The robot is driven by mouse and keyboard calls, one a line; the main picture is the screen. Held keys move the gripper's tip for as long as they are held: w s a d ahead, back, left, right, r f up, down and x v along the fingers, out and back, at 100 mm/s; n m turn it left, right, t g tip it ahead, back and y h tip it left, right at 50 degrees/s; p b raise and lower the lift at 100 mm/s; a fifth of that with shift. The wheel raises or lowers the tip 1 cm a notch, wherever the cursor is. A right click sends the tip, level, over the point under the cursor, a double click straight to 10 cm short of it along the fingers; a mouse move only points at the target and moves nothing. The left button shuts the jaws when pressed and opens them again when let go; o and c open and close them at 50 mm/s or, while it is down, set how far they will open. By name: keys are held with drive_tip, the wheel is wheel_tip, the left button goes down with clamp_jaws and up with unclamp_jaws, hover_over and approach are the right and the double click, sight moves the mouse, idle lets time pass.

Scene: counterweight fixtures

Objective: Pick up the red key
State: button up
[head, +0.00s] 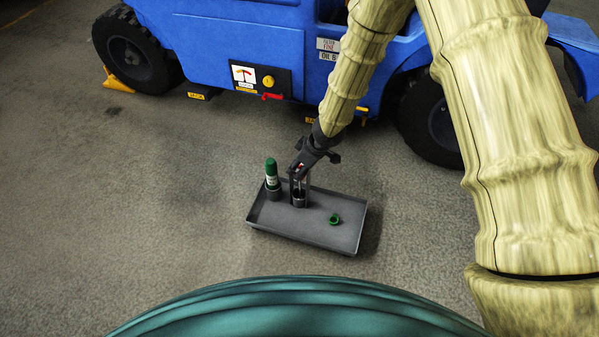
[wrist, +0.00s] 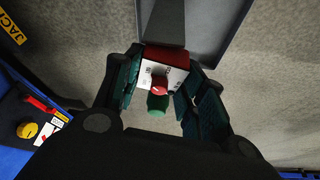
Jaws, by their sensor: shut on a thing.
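The red key (wrist: 170,60), a red piece with a white marked face and a small red round part, sits between the fingers of my gripper (wrist: 160,106) in the wrist view. A green round part shows just below it. In the head view my gripper (head: 300,186) points down at a grey socket (head: 299,199) on the grey tray (head: 333,238). It is shut on the key, of which only a little red and white shows there. I cannot tell whether the key's lower end is still in the socket.
A green piece with a white label (head: 272,174) stands in another socket, left of my gripper. A small green ring-like piece (head: 335,219) lies on the tray's right. A blue vehicle (head: 240,45) stands behind, its panel bearing a red lever (head: 272,97). Floor left is clear.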

wheel_tip(320, 180, up, 28)
drive_tip(key=p, duration=1.4)
